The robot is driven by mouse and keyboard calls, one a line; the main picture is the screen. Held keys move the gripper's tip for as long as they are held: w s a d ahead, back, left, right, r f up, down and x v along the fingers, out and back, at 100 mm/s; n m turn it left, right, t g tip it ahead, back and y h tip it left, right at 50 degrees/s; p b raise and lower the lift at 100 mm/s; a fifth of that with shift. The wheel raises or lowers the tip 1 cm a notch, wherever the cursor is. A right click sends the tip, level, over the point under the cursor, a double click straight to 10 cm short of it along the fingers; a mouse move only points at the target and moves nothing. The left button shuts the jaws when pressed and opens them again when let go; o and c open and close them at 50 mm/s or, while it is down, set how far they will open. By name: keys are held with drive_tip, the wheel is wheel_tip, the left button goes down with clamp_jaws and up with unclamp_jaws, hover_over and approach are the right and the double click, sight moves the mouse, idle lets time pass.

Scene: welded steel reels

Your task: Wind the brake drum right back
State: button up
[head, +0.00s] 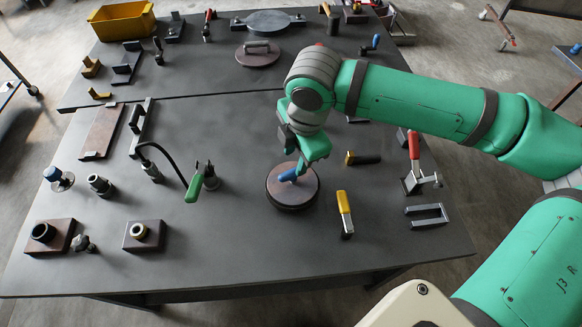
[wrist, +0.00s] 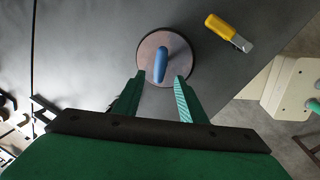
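A round brown-faced drum (head: 292,196) with a dark rim lies flat on the near half of the dark steel table. A blue handle (head: 287,175) stands on its face, off centre toward the back. In the wrist view the drum (wrist: 183,50) is seen from above, with the blue handle (wrist: 160,65) upright. My gripper (head: 301,170) is just above the drum, close by the handle. Its fingers (wrist: 158,83) are apart with nothing held, one on either side of the handle's near end. Whether a finger touches the handle I cannot tell.
A yellow-handled tool (head: 345,213) and a red-handled clamp (head: 415,160) stand to the drum's right. A green-handled lever (head: 194,188) and a dark upright bracket (head: 209,177) are to its left. Another disc (head: 257,60) lies farther back. The table in front of the drum is clear.

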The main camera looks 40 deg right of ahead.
sight(293, 172)
drive_tip(key=f, duration=0.5)
drive_tip(key=shift+w+d+f, duration=0.2)
drive_tip(key=shift+w+f, duration=0.1)
drive_tip(key=shift+w, duration=0.1)
drive_tip(key=shift+w+f, duration=0.25)
drive_tip(key=shift+f, duration=0.6)
clamp_jaws()
